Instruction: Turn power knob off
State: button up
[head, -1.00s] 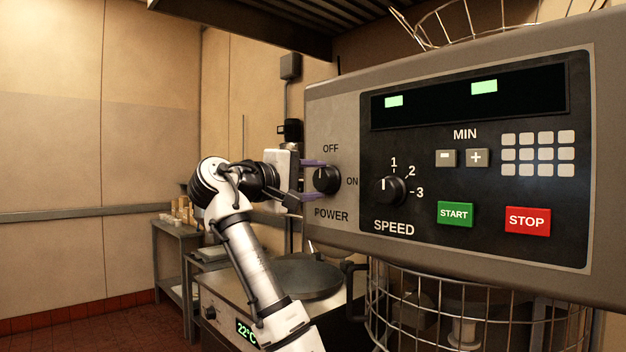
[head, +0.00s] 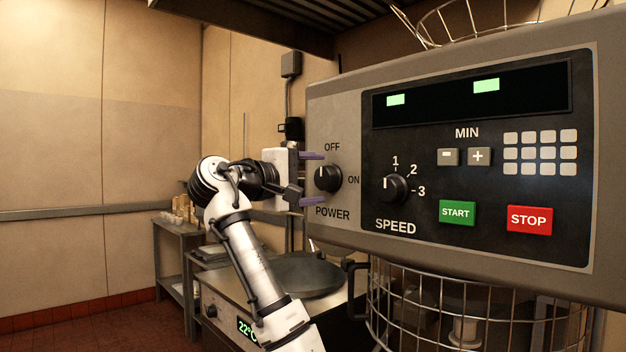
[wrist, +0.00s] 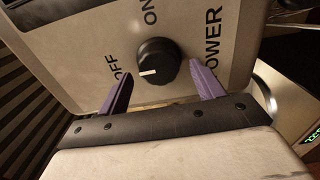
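The black power knob (head: 328,178) sits on the grey panel at the left of the machine's face, with OFF above it and ON to its right. Its white mark points up, toward OFF. In the wrist view the knob (wrist: 160,58) shows its mark pointing left, on the OFF side. My gripper (head: 322,179) is open, with one purple finger above the knob and one below. In the wrist view my gripper (wrist: 160,70) has a clear gap between each finger and the knob.
The speed knob (head: 394,188), the green START button (head: 457,212) and the red STOP button (head: 529,219) are to the right. A wire guard (head: 470,310) hangs below the panel. A hot plate unit (head: 305,275) stands behind my arm.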

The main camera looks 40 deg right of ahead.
jog(key=shift+s, duration=0.1)
jog(key=s+a+b, duration=0.1)
jog(key=a+b, duration=0.3)
jog(key=a, duration=0.9)
jog(key=shift+a, duration=0.35)
